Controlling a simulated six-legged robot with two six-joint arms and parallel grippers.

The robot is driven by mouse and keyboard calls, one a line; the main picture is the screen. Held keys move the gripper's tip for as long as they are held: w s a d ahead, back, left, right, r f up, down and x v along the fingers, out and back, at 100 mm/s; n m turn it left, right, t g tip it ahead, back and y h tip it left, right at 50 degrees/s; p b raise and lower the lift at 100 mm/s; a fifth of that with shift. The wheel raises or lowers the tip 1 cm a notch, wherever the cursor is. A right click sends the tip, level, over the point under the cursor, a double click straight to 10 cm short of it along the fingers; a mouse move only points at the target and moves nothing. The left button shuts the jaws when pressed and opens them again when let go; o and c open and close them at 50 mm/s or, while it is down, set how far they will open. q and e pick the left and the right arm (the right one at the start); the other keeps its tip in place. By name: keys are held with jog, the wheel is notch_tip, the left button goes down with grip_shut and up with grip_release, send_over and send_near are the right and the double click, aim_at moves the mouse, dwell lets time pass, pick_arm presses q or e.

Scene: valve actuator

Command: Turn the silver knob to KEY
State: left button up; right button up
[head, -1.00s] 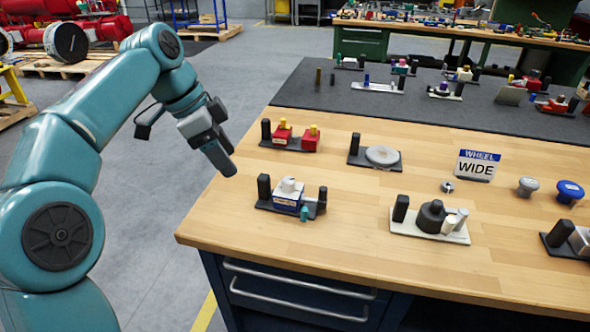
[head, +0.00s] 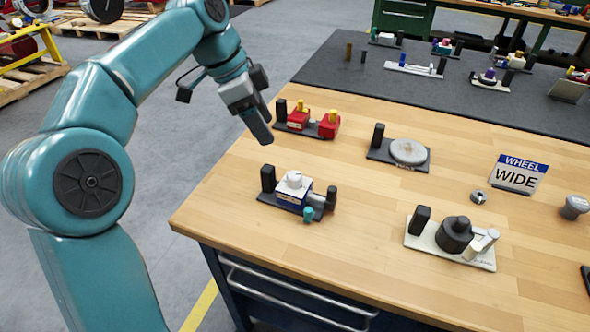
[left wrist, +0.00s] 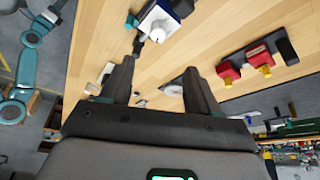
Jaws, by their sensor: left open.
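My left gripper (head: 262,130) hangs above the table's left edge, near the red block unit and behind the blue-and-white unit. In the left wrist view its two fingers (left wrist: 160,70) are spread with nothing between them. A small silver knob-like piece (head: 478,197) stands on the wood left of the WHEEL WIDE sign. A silver-grey disc (head: 408,151) lies on a dark plate. A pale knob (head: 293,180) tops the blue-and-white unit (head: 290,198); it also shows beyond the fingers in the left wrist view (left wrist: 158,32). No KEY marking is legible. My right gripper is out of view.
A unit with red blocks (head: 328,124) stands at the back left of the wood. A white plate (head: 422,246) with a black stepped cylinder (head: 456,232) is front right. The WHEEL WIDE sign (head: 520,175) and a grey mushroom knob (head: 573,206) stand right. Bare wood lies between them.

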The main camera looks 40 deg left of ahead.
aim_at(293, 174)
pick_arm(q)
jog(key=b+x, duration=0.1)
jog(key=x, duration=0.6)
jog(key=b+x, duration=0.1)
jog(key=x, duration=0.5)
jog(key=shift+s+d+f+b, duration=0.15)
jog(key=shift+f+b, duration=0.15)
jog(key=shift+f, duration=0.45)
jog(key=shift+d, duration=0.1)
jog(key=c, duration=1.1)
